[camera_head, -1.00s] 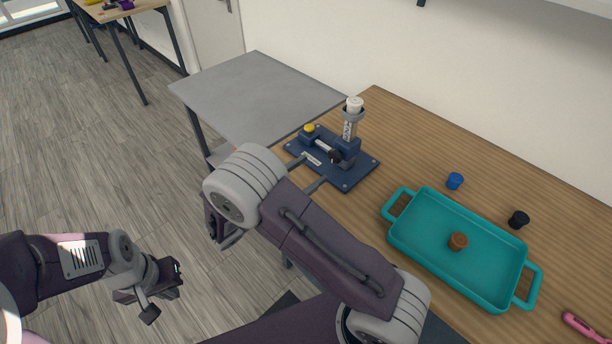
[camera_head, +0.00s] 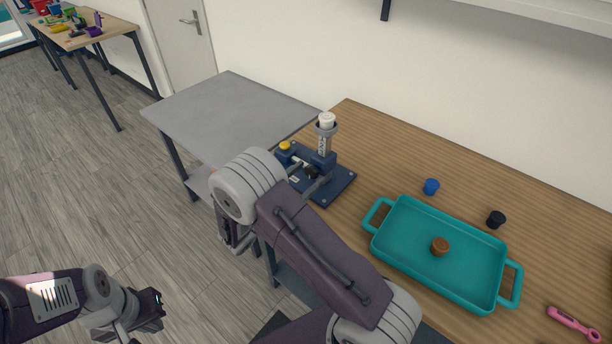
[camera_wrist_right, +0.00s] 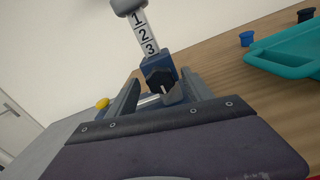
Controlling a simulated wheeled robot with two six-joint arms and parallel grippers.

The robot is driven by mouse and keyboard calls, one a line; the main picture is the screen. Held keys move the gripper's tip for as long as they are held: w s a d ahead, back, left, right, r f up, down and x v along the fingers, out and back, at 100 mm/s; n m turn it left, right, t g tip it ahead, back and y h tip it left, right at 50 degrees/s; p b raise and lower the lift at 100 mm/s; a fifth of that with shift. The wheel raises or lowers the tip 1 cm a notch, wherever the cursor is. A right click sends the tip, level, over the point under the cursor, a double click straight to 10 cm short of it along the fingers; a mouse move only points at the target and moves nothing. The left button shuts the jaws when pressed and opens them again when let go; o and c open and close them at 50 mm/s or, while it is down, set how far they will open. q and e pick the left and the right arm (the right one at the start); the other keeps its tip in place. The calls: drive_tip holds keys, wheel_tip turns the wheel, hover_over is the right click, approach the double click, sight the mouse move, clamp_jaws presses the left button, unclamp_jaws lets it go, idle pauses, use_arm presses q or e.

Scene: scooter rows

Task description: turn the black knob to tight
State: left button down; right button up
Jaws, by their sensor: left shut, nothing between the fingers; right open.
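The black knob (camera_head: 311,172) sits on the front of the blue block at the foot of an upright post. In the right wrist view the black knob (camera_wrist_right: 158,82) shows head-on, with a small white mark near its lower edge. My right gripper (camera_wrist_right: 161,90) is open, with one finger to each side of the knob; I cannot tell whether they touch it. In the head view the right gripper (camera_head: 308,177) is partly hidden by my arm. My left gripper (camera_head: 150,312) is shut and empty, low at the left, away from the fixture.
The blue base plate (camera_head: 339,187) rests on the wooden table (camera_head: 400,148). Its post has a white numbered scale (camera_wrist_right: 145,35); a yellow button (camera_head: 285,146) is beside it. A teal tray (camera_head: 390,262), blue cap (camera_head: 431,186) and black cap (camera_head: 496,219) are to the right.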

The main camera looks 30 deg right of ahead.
clamp_jaws()
drive_tip(key=m+b, duration=0.4)
drive_tip(key=m, duration=0.1)
drive_tip(key=shift+f, duration=0.3)
drive_tip(key=m+b, duration=0.4)
drive_tip(key=b, duration=0.2)
drive_tip(key=m+b, duration=0.5)
drive_tip(key=b, duration=0.1)
drive_tip(key=m+b, duration=0.4)
drive_tip(key=b, duration=0.3)
drive_tip(key=shift+s+f+m, duration=0.1)
drive_tip(key=shift+f+m, duration=0.2)
drive_tip(key=shift+f, duration=0.1)
drive_tip(key=m+b, duration=1.3)
drive_tip(key=b, duration=0.7)
drive_tip(key=m+b, duration=0.2)
drive_tip(key=m, duration=0.1)
drive_tip(key=shift+r, duration=0.2)
drive_tip(key=shift+r+m+b, duration=0.1)
drive_tip(key=shift+m+b, duration=0.5)
drive_tip(key=shift+b, duration=0.05)
drive_tip(key=shift+r+m, duration=0.1)
drive_tip(key=shift+m, duration=0.2)
